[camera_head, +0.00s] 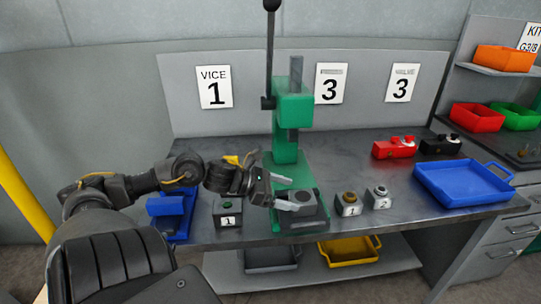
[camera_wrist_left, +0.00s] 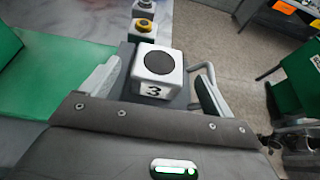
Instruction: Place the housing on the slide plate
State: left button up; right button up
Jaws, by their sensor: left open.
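The housing, a pale block with a dark round top and a "3" label, shows in the left wrist view (camera_wrist_left: 157,65) between the two fingers of my left gripper (camera_wrist_left: 155,85). In the head view the housing (camera_head: 304,198) is partly covered by the fingers of my left gripper (camera_head: 293,193), which is open. The housing sits upright on the dark slide plate (camera_head: 299,223) at the front of the green press (camera_head: 293,110). A gap shows beside the housing in the wrist view; contact with the left finger cannot be told. My right gripper is out of view.
Button blocks marked 1 (camera_head: 348,205) and 2 (camera_head: 379,197) stand just right of the press. A blue tray (camera_head: 463,184) lies at the right, near red (camera_head: 394,148) and black items.

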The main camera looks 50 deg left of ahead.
pick_arm(q)
jog(key=shift+v, duration=2.45)
